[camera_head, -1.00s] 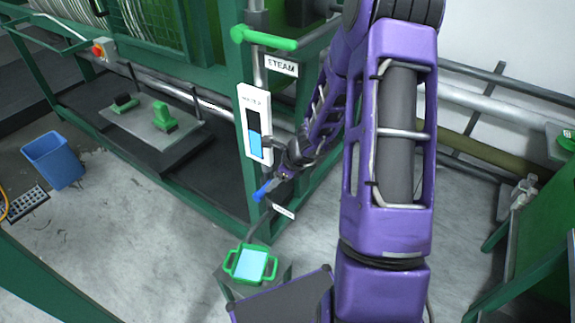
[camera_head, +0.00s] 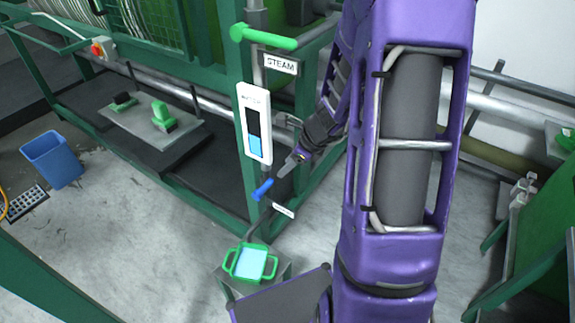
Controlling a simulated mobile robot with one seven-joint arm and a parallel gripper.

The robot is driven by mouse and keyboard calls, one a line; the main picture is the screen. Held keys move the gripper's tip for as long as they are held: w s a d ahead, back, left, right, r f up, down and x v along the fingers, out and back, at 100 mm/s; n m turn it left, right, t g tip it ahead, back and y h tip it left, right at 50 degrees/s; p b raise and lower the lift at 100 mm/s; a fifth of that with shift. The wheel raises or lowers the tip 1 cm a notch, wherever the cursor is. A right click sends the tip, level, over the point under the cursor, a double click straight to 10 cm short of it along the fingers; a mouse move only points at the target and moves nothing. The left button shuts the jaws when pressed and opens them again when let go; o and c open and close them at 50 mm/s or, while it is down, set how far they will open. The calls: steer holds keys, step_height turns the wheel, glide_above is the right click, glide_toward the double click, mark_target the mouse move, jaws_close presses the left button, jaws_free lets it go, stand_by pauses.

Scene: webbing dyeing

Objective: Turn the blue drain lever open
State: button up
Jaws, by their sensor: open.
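The blue drain lever (camera_head: 262,189) is a short bar low beside the green frame post, just above a small white tag (camera_head: 284,211) too small to read. It slants up to the right. My gripper (camera_head: 283,172) is open and just above and right of the lever's upper end, pointing down towards it. A small gap seems to show between them, and nothing is seen in the jaws. The fingers are small in this view, so their exact distance from the lever is unclear.
A white water gauge (camera_head: 255,124) with a part-blue column hangs above the lever. A green steam handle (camera_head: 263,37) is higher up. A green-handled tray (camera_head: 250,264) with pale blue liquid stands below. A blue bin (camera_head: 52,159) is on the left floor.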

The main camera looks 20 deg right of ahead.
mark_target(265, 187)
steer(key=shift+y, duration=0.8)
steer(key=f, duration=0.2)
steer(key=s+d+f+b, duration=0.1)
steer(key=s+f+b, duration=0.1)
steer(key=f, duration=0.1)
steer(key=shift+d+f, duration=0.3)
steer(key=shift+d, duration=0.05)
jaws_close()
steer(key=s+d+f+t+y+b, duration=0.4)
steer(key=d+f+t+y+b, duration=0.15)
steer(key=f+b, duration=0.2)
steer(key=w+a, duration=0.8)
steer(key=w, duration=0.1)
steer(key=shift+w+a+f+n+t+b, duration=0.2)
steer(key=shift+f+n+t+b, duration=0.1)
steer(key=shift+f+t, duration=0.1)
